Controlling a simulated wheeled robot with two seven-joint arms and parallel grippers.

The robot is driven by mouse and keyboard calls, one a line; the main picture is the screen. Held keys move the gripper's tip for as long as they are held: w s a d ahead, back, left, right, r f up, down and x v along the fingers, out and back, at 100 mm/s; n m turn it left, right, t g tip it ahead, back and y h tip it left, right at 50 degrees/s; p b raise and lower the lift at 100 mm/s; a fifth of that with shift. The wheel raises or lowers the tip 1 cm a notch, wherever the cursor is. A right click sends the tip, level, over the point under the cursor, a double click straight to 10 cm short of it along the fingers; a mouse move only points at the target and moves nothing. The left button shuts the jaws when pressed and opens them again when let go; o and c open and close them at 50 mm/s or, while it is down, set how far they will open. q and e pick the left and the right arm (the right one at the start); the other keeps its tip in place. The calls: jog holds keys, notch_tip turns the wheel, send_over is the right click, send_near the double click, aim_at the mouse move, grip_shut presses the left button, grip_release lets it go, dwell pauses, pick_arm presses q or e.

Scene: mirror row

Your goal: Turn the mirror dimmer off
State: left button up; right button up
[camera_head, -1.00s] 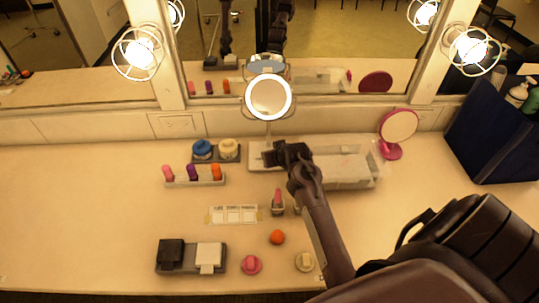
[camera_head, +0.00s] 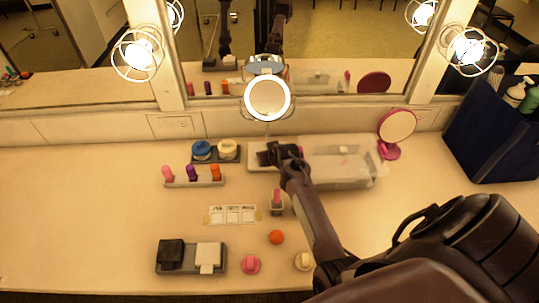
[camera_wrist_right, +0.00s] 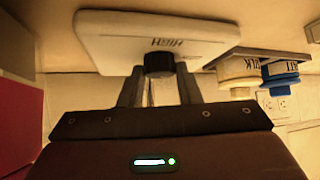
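The round mirror (camera_head: 267,99) stands at the back of the counter with its ring light glowing. Its white base (camera_head: 256,163) is partly hidden by my right gripper (camera_head: 270,156) in the head view. In the right wrist view the base (camera_wrist_right: 150,30) carries printed lettering and a black dimmer knob (camera_wrist_right: 159,63). The two fingers of my right gripper (camera_wrist_right: 160,75) are parted, with the knob between or just beyond their tips. I cannot tell whether they touch it. My left gripper is not in view.
A clear tray (camera_head: 345,165) and a pink mirror (camera_head: 396,127) stand to the right of the base. A holder with blue and cream jars (camera_head: 215,150) is at its left. A lipstick rack (camera_head: 194,180) lies farther left. The counter's left side is clear.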

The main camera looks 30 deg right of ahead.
jog(key=c, duration=0.5)
